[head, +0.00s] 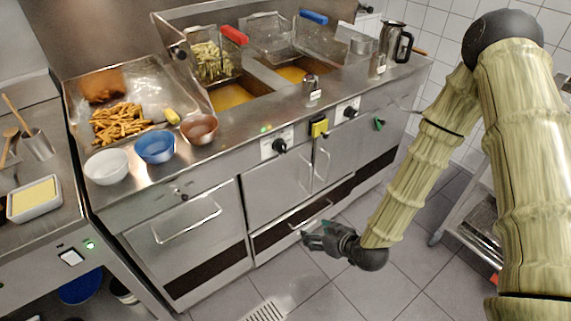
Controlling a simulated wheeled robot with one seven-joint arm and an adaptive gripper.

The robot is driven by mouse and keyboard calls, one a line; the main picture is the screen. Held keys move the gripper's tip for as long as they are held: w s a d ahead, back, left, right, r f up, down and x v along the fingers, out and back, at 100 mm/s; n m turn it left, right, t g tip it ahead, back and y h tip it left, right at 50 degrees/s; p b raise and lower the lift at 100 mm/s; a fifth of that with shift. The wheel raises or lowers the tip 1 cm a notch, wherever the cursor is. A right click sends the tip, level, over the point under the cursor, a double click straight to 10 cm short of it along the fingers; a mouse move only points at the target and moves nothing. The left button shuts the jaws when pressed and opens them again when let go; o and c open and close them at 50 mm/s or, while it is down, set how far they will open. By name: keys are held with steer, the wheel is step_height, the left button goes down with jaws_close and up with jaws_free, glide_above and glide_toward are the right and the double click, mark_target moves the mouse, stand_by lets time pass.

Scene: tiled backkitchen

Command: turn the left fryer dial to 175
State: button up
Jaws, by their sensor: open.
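The left fryer dial (279,146) is a black knob on a pale plate on the fryer's steel front panel. A green light shows just above its plate. The marks around it are too small to read. The right fryer dial (349,112) is a similar black knob further right. My gripper (308,234) is open and empty, low in front of the cabinet doors. In the picture it is well below the left dial and a little to its right, apart from it.
A yellow-and-black fitting (319,127) sits between the dials. A door handle (322,165) hangs below it. Fry baskets with a red handle (234,35) and a blue handle (313,17) stand above. Bowls, including a blue bowl (155,147), sit left on the counter. The floor in front is clear.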

steer(key=w+a+r+n+t+y+b, duration=0.2)
steer(key=w+r+t+b, duration=0.15)
steer(key=w, duration=0.45)
steer(key=n+t+y+b, duration=0.3)
steer(key=b, duration=0.1)
glide_toward(284, 150)
steer(key=p+x, duration=0.1)
steer(key=x, duration=0.9)
steer(key=shift+w, duration=0.1)
steer(key=c, duration=1)
